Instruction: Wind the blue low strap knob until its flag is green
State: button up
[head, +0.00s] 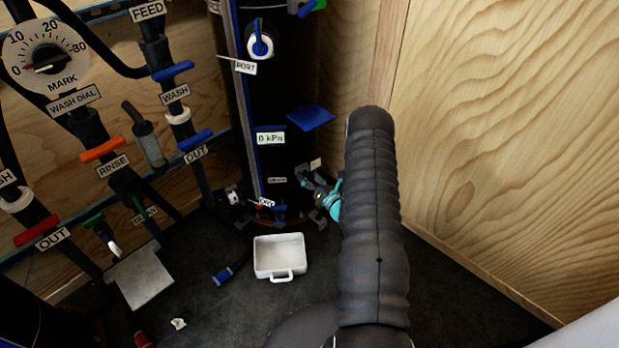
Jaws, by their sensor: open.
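The tall black filter cylinder (285,100) stands in the corner. Small blue parts (281,209) show low on its front, near a strap around its foot; one may be the low strap knob, but it is too small to be sure. A small label with a reddish mark (264,203) is beside them; I cannot make out a flag colour. My gripper (308,181), dark with a teal part behind it, is low at the cylinder's right side, right of and above those blue parts. It is open, looks empty, and is partly hidden by my own arm.
A white handled tray (280,276) lies on the dark floor before the cylinder. Labelled pipes with blue, orange, red and green valve handles (172,72) fill the left. A blue plate (311,118) juts out above my gripper. A plywood wall (500,130) closes the right.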

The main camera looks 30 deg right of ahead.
jog(key=c, duration=1.2)
jog(key=shift+o, duration=0.2)
jog(key=shift+f+n+b, duration=0.1)
jog(key=shift+n+b, duration=0.3)
jog(key=shift+b, duration=0.05)
jog(key=shift+n+b, duration=2.2)
jog(key=shift+n, duration=0.3)
